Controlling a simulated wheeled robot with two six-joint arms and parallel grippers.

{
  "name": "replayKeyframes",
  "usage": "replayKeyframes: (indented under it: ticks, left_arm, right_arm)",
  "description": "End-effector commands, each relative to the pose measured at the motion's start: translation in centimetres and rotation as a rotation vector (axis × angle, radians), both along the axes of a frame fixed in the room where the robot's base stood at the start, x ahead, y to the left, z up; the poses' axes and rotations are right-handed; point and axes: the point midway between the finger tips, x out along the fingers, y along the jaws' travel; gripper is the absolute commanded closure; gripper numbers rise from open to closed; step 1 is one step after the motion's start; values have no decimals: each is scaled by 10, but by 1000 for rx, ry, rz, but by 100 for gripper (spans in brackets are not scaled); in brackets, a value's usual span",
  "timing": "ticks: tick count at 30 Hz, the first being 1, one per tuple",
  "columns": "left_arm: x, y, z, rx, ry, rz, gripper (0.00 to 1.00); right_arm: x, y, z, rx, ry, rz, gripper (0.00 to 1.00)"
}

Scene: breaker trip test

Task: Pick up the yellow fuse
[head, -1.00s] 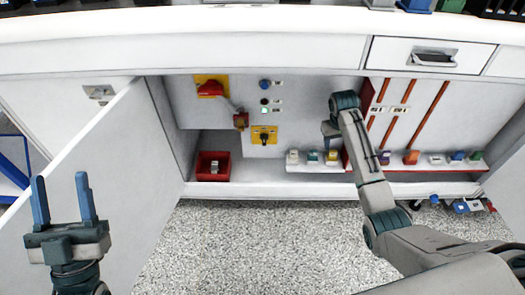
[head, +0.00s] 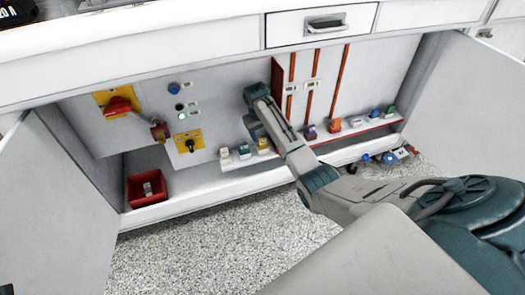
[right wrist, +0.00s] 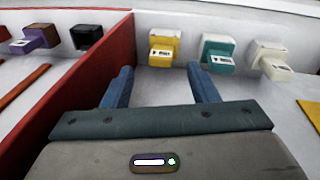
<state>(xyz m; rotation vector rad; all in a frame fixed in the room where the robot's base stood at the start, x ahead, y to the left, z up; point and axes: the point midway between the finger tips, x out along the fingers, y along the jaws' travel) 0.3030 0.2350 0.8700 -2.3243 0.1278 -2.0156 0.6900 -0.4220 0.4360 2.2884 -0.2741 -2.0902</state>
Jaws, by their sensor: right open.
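The yellow fuse (head: 263,146) sits at the right end of a group of three on the low shelf in the open cabinet, beside a teal fuse (head: 244,151) and a white fuse (head: 225,154). My right gripper (head: 256,131) is just above it, mostly hidden by its own arm. In the right wrist view the yellow fuse (right wrist: 163,47) shows beyond the open, empty fingers of my right gripper (right wrist: 162,82), roughly centred between them and apart from them. The teal fuse (right wrist: 218,53) is just right of it there.
A red partition (right wrist: 85,75) stands close beside the gripper, with purple (head: 310,132) and orange (head: 335,125) fuses beyond. A red bin (head: 147,188) holds a small part at left. A red switch handle (head: 118,105) is on the panel. Open doors flank the cabinet.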

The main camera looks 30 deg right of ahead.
Motion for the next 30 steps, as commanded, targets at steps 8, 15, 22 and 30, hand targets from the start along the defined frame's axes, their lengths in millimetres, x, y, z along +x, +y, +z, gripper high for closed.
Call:
replayKeyframes:
  ticks: [8, 15, 22, 30]
  left_arm:
    - [0, 0, -4, -9, -22, 2, 48]
    - [0, 0, -3, -9, -21, 2, 48]
    - [0, 0, -3, -9, -22, 1, 48]
    - [0, 0, -2, -9, -22, 1, 48]
  right_arm:
    - [3, -4, -25, 0, -1, 0, 46]
    - [3, -3, -25, 0, -1, 0, 58]
    - [3, -3, -25, 0, -1, 0, 100]
    - [3, -3, -24, 0, -1, 0, 100]
